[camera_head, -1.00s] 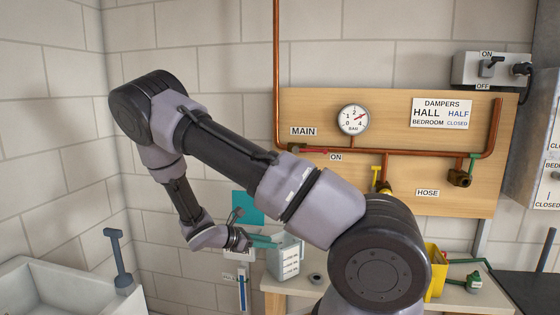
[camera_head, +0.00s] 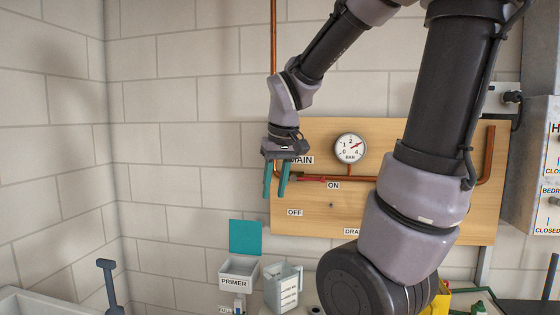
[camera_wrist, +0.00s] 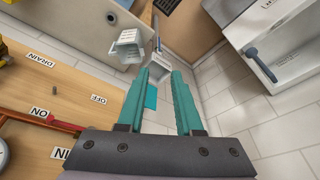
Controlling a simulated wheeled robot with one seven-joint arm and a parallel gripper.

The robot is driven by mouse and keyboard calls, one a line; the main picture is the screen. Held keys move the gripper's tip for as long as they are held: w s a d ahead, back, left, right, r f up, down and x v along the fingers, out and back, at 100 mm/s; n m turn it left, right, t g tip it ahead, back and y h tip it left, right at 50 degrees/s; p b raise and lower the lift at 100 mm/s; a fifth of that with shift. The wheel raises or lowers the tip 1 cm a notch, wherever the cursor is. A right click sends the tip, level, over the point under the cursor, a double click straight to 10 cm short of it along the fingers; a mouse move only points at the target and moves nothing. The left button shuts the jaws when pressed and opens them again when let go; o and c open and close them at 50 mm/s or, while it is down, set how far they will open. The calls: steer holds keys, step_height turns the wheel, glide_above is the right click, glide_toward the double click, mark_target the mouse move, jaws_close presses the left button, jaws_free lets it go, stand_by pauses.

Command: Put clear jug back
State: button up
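The clear jug (camera_head: 283,287), pale and see-through with a white printed label, stands upright on the bench below the pipe board. It also shows in the wrist view (camera_wrist: 127,45), upper left of the fingers. My gripper (camera_head: 275,195) hangs above the jug, fingers down, in front of the board's left edge. In the wrist view my gripper (camera_wrist: 166,70) has its two teal fingers apart with nothing between them. The jug is clear of the fingers.
A white PRIMER box (camera_head: 238,273) with a teal panel (camera_head: 245,237) behind it is left of the jug. The pipe board (camera_head: 320,215) carries a gauge (camera_head: 350,147). A pale sink (camera_head: 30,303) is at lower left. A yellow container (camera_head: 438,300) is right, partly behind my arm.

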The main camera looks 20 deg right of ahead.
steer(key=s+a+r+m+t+y, duration=0.1)
steer(key=s+r+m+t, duration=0.3)
steer(key=s+r, duration=0.2)
steer(key=shift+s+a+r+y, duration=0.3)
steer(key=shift+s+r, duration=0.05)
steer(key=shift+r, duration=0.45)
stand_by(0.5)
